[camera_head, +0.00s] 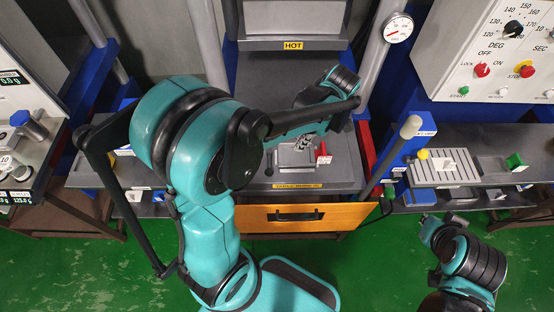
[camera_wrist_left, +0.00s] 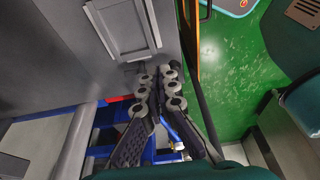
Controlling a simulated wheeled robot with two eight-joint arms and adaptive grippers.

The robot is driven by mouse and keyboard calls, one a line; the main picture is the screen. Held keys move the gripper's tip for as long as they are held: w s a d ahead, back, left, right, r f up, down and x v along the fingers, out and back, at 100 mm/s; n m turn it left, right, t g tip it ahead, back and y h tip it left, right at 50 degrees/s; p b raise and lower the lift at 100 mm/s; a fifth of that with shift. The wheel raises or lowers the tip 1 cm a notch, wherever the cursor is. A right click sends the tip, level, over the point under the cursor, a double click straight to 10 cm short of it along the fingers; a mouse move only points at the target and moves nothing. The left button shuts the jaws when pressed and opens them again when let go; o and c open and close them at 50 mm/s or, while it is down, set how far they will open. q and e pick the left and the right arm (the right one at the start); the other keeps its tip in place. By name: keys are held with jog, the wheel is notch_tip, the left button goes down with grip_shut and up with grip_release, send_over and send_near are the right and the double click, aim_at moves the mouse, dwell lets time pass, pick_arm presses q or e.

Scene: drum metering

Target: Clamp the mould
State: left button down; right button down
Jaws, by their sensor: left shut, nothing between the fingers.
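The mould (camera_head: 296,157) is a light grey square block on the dark press plate, partly behind my left gripper. A square grey framed piece (camera_wrist_left: 122,28), which looks like the mould, shows at the top of the left wrist view. My left gripper (camera_head: 308,141) is over the mould's back right part in the head view. In the left wrist view its fingers (camera_wrist_left: 160,78) are together and empty. A small red part (camera_head: 323,154) stands at the mould's right side. I cannot tell whether any clamp grips the mould.
The upper press block with a HOT label (camera_head: 293,45) hangs behind. An orange drawer front (camera_head: 262,219) lies below the plate. A long lever with a pale knob (camera_head: 411,126) slants up at the right. A control panel (camera_head: 460,55) and a slotted tray (camera_head: 440,177) stand further right.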

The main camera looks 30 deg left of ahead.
aim_at(269, 159)
pick_arm(q)
jog(key=shift+f, duration=0.1)
jog(key=b+x, duration=0.3)
jog(key=x, duration=0.7)
jog(key=shift+f, duration=0.25)
jog(key=shift+s+a+f, duration=0.1)
jog(key=shift+s+a, duration=0.4)
jog(key=shift+a, duration=0.35)
jog(key=shift+s+a, duration=0.5)
jog(key=shift+a, duration=0.3)
